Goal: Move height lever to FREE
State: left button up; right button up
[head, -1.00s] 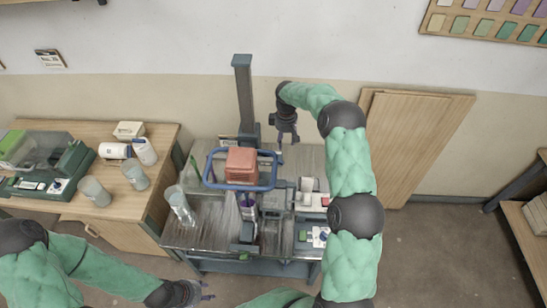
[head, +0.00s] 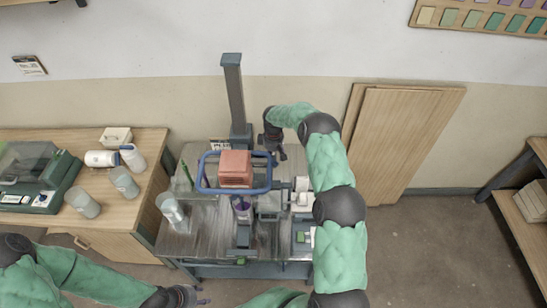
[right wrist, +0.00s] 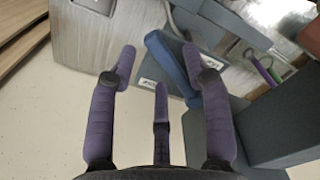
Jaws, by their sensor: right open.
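A blue lever-like bar (right wrist: 166,60) lies beside the grey column in the right wrist view, between small white labels (right wrist: 212,62) whose words I cannot read clearly. It appears to be the height lever. My right gripper (right wrist: 158,70) is open, its purple fingers spread around the bar, with no clear grip on it. In the head view my right gripper (head: 276,158) is just right of the base of the upright column (head: 236,100); the lever cannot be made out there. My left gripper (head: 203,296) is low in the picture, apart from the bench, its opening unclear.
A blue-rimmed frame around an orange block (head: 235,168) stands in front of the column. A clear container (head: 172,210) is at the metal bench's left. A wooden table (head: 140,195) with several cups and bottles stands left. Wooden boards (head: 405,135) lean on the wall at right.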

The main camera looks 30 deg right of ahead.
jog(key=shift+f, duration=0.8)
grip_shut()
